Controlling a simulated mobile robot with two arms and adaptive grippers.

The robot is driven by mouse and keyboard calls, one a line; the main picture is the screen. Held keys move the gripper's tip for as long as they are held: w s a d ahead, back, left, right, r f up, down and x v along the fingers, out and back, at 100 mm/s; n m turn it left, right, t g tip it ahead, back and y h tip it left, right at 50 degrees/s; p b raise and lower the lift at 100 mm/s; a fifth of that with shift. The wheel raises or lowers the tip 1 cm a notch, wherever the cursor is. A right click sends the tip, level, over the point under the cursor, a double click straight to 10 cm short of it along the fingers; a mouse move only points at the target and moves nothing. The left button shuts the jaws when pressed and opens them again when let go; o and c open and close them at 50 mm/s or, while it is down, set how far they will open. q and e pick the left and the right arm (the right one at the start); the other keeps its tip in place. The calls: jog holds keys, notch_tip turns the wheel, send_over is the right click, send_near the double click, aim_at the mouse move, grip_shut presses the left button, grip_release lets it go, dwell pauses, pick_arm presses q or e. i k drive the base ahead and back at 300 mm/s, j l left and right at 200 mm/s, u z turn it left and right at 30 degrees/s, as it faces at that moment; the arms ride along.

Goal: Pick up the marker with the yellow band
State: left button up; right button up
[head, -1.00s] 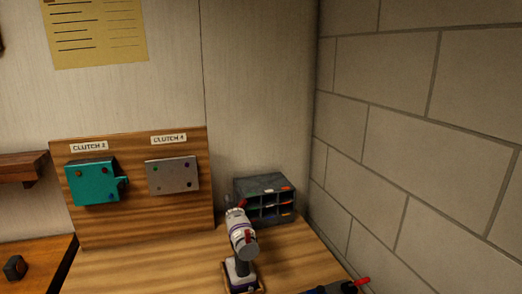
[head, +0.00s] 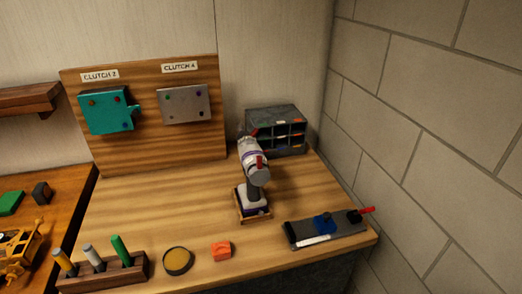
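A dark wooden holder (head: 104,275) stands at the front left of the workbench with three upright markers in it. The leftmost marker (head: 63,261) shows a yellow-orange part and a greyish part; it looks like the one with the yellow band. Beside it stand a grey-white marker (head: 93,257) and a green marker (head: 121,250). The lower ends of the markers are hidden in the holder. Neither of my grippers is in view.
Right of the holder are a round dark-rimmed disc (head: 178,261) and an orange block (head: 221,251). A cordless drill (head: 254,175) stands mid-bench. A grey fixture with a red handle (head: 325,231) lies at right, near the block wall (head: 440,110). The bench's left middle is clear.

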aim_at(58, 253)
jog(key=u, duration=1.6)
